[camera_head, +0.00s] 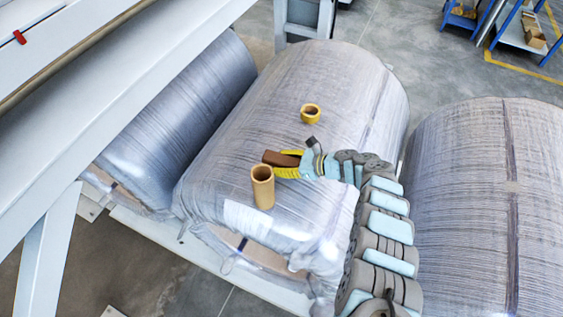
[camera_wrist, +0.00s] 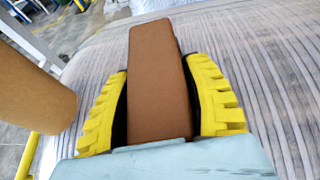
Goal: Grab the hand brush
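The hand brush shows as a brown wooden block (camera_wrist: 158,85) in the wrist view, between the two yellow fingers of my gripper (camera_wrist: 158,80). The fingers' dark inner sides lie close along both sides of the block, and the gripper looks shut on it. Its far end sticks out past the fingertips. In the head view, the brown block (camera_head: 280,159) shows at my gripper (camera_head: 287,163), over the middle wrapped coil (camera_head: 300,85). No bristles can be made out. Whether the brush touches the coil cannot be told.
A cardboard tube (camera_head: 263,190) stands on the coil just beside my gripper; it also shows at the left of the wrist view (camera_wrist: 35,90). A yellow-brown tape roll (camera_head: 310,113) lies farther back. More wrapped coils lie left (camera_head: 180,110) and right (camera_head: 480,200).

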